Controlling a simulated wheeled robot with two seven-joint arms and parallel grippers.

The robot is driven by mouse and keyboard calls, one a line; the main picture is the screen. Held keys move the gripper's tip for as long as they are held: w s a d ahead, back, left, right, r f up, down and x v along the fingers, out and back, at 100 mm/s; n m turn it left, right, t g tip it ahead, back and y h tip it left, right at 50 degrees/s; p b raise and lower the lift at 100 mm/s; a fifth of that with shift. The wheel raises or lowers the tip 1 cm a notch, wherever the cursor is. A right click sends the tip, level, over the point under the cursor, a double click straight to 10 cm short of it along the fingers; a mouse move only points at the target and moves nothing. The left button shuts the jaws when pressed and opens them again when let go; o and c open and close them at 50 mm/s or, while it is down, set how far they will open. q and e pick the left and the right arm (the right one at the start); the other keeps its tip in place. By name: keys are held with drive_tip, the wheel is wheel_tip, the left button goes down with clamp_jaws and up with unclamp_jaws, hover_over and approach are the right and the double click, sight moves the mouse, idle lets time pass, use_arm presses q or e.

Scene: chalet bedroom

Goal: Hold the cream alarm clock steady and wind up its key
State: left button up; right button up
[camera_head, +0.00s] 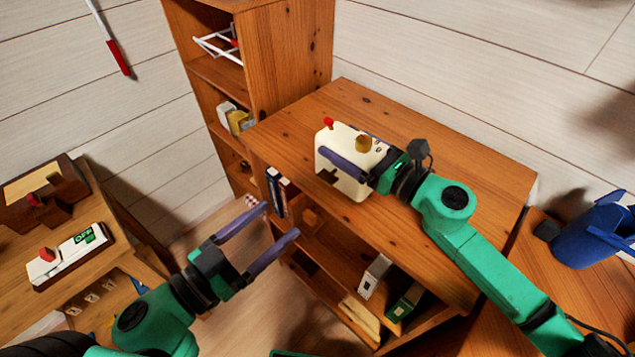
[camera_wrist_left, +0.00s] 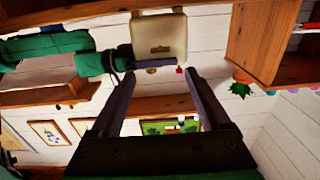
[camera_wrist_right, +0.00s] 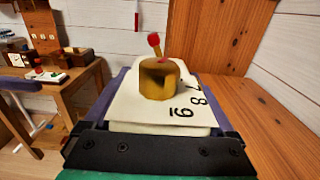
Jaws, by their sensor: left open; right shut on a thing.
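The cream alarm clock (camera_head: 347,140) is a boxy block at the front edge of the wooden cabinet top (camera_head: 440,190). It has a brass knob (camera_head: 363,144), a red-tipped lever (camera_head: 328,123) and a dark brown, cross-shaped piece, perhaps the key (camera_head: 328,178), on the side facing my left arm. My right gripper (camera_head: 345,152) is shut on the clock, one finger along each side. In the right wrist view the clock (camera_wrist_right: 135,112) shows black digits. My left gripper (camera_head: 280,220) is open and empty, left of and below the clock. The clock also shows in the left wrist view (camera_wrist_left: 160,30).
A taller wooden shelf (camera_head: 285,50) stands behind the cabinet. Books and boxes (camera_head: 375,275) fill the cabinet's lower shelves. A desk at left holds a white device with a red knob (camera_head: 68,255).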

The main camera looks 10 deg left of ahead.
sight(322, 181)
use_arm(q)
drive_tip(key=x, duration=1.1)
drive_tip(key=shift+w+d, duration=0.2)
drive_tip(key=shift+w, duration=0.15)
clamp_jaws()
